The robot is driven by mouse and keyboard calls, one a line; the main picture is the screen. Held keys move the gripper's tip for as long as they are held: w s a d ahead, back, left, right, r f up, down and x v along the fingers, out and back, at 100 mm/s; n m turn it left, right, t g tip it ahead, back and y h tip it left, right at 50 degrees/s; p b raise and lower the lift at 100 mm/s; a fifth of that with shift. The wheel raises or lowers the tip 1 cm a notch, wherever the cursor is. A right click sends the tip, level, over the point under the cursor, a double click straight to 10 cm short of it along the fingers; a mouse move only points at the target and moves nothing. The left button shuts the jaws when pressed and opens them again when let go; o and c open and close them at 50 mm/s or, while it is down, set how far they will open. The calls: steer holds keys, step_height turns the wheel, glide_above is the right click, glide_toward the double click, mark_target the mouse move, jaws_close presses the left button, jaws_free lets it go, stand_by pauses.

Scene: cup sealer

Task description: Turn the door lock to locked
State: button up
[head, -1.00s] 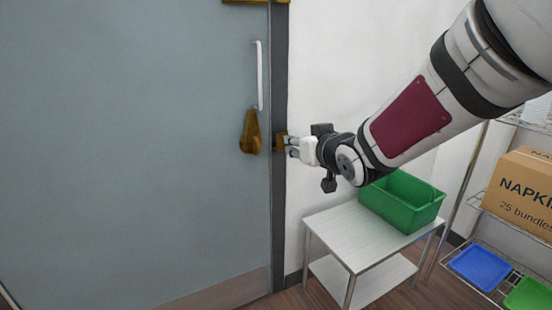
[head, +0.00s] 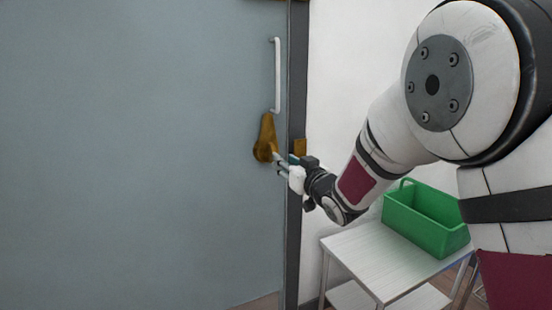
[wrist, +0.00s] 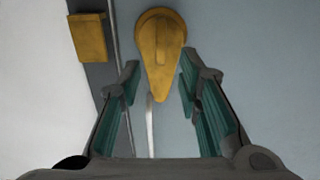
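The door lock (head: 265,138) is a brass, teardrop-shaped piece on the grey-blue door (head: 140,150), just below the white handle. In the wrist view the lock (wrist: 160,45) has its round end at the top and its narrow tip pointing down toward my gripper. My gripper (head: 281,163) is beside the lower part of the lock in the head view. In the wrist view my gripper (wrist: 158,82) is open, with one finger on each side of the lock's narrow tip. The right finger is very near the tip; I cannot tell whether it touches.
The white handle (head: 277,75) rises just above the lock. A brass plate (head: 300,147) sits on the dark door frame (head: 296,240); it also shows in the wrist view (wrist: 88,38). A white table (head: 375,258) with a green bin (head: 428,218) stands at right.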

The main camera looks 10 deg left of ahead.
mark_target(271, 140)
steer(key=b+x, duration=0.1)
steer(key=x, duration=0.6)
steer(key=shift+a, duration=0.1)
jaws_close()
